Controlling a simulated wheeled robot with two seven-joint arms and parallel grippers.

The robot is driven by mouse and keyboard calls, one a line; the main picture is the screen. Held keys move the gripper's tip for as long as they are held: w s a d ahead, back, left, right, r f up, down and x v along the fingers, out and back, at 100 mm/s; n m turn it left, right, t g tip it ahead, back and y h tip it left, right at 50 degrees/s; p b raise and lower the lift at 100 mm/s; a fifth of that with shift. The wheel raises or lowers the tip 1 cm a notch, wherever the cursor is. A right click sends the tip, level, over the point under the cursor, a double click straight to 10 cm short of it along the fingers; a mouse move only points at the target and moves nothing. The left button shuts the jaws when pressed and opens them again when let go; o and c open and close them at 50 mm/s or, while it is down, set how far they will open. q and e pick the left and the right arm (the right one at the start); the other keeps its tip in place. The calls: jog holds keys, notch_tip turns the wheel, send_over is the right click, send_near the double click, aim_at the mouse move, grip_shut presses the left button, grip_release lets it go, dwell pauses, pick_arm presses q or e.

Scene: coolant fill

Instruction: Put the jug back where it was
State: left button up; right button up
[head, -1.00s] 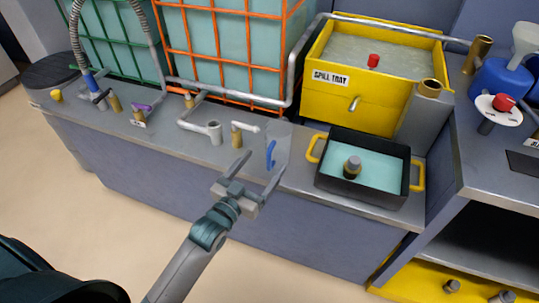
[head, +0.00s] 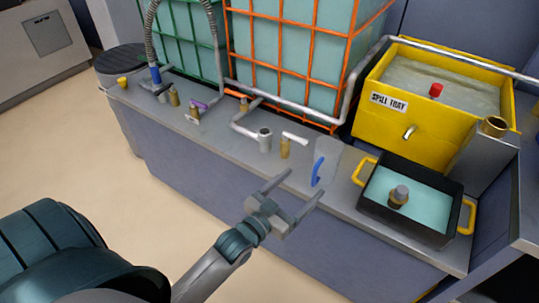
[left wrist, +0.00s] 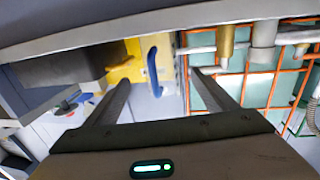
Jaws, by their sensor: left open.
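The jug (head: 329,157) is clear, with a blue handle (head: 317,170). It stands upright on the grey counter near its front edge, left of the black pan. My left gripper (head: 307,182) is open and empty, in front of the counter with its fingers pointing at the jug's handle side. The jug appears apart from the fingers, though depth is hard to judge. In the left wrist view the blue handle (left wrist: 153,70) shows between the open fingers (left wrist: 160,80); the clear body is hard to make out. My right gripper is out of view.
A black pan (head: 447,238) with yellow handles holds pale liquid and a capped fitting, right of the jug. A brass tap (head: 285,148) and grey pipe (head: 265,142) stand to its left. Behind are the yellow spill tray (head: 372,125) and the orange-caged tank (head: 290,60).

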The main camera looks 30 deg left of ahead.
pick_arm(q)
jog(key=s+f+g+y, duration=0.1)
jog(key=s+f+g, duration=0.6)
jog(key=s+f, duration=0.3)
jog(key=s+f+g+y, duration=0.1)
jog(key=s+f+g, duration=0.6)
jog(key=s, duration=1.1)
notch_tip(320, 180, down, 3)
jog(key=shift+y, duration=0.4)
notch_tip(320, 180, down, 17)
jog(key=w+d+t+p, duration=0.1)
jog(key=d+p, duration=0.1)
jog(key=p, duration=0.9)
jog(key=shift+w+t+h, duration=0.25)
jog(key=shift+t+h, duration=0.05)
jog(key=shift+t, duration=0.1)
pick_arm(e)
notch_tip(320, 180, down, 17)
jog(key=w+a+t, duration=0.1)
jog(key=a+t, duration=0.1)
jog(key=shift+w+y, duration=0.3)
